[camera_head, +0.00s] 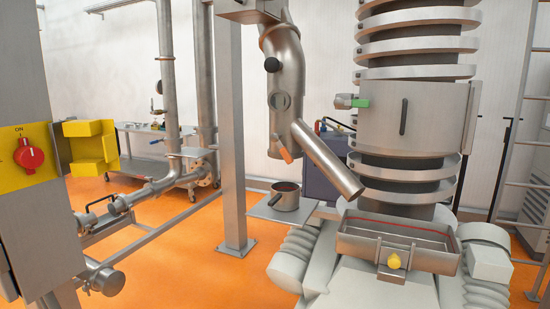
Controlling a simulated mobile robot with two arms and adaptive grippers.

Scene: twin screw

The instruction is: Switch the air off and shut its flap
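A red rotary knob (29,156) sits on a yellow plate (12,171) on the face of a grey cabinet at the left edge. The word ON is printed above the knob. A yellow box-shaped flap (90,148) stands swung open to the right of the plate, and the knob is uncovered. Neither of my grippers shows in the head view.
A pot (285,196) rests on a small shelf. A metal tray (358,246) with a yellow knob is at bottom right. Orange floor lies open left of the post.

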